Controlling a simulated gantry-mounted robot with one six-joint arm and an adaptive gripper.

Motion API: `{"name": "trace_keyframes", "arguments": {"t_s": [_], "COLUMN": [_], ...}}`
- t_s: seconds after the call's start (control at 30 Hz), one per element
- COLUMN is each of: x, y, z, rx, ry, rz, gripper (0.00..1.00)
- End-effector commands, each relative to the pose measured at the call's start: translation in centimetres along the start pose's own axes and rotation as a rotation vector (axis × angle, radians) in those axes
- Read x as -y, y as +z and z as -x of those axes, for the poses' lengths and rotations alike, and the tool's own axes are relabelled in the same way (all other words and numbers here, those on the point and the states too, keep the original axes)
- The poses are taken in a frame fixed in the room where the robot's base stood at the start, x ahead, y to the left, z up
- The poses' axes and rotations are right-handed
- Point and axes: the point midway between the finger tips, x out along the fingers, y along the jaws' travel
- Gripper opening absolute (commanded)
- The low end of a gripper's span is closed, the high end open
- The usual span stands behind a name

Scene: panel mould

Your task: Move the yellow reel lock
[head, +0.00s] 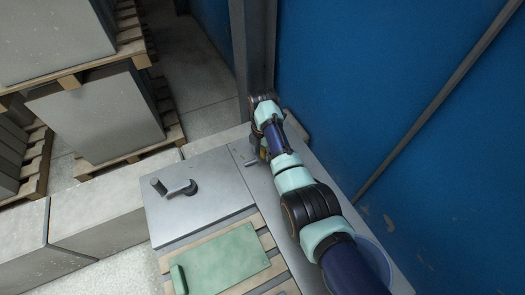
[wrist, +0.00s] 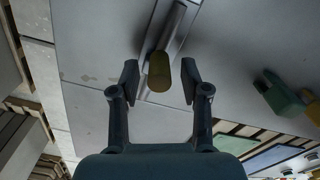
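A dull yellow knob (wrist: 159,72), which looks like the yellow reel lock, sits at the end of a grey bar in the wrist view. My gripper (wrist: 160,80) is open, with one finger on each side of the knob. Gaps show between the knob and both fingertips, so I see no grip on it. In the head view, my arm hides most of this spot; only a small yellow patch (head: 263,153) shows beside my wrist.
A grey panel with a dark crank handle (head: 182,188) lies left of my arm. A green plate (head: 225,262) rests on slats in front. A green block (wrist: 283,98) shows at right in the wrist view. The blue wall (head: 400,80) stands close at right.

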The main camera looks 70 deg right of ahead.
Motion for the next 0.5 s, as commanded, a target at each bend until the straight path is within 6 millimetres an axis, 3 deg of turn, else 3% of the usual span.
{"name": "trace_keyframes", "arguments": {"t_s": [0.03,0.27,0.5], "x": [0.00,0.00,0.00], "y": [0.00,0.00,0.00], "z": [0.01,0.02,0.03], "rx": [0.000,0.000,0.000], "ry": [0.000,0.000,0.000], "rz": [0.000,0.000,0.000], "gripper": [0.38,0.00,0.00]}}
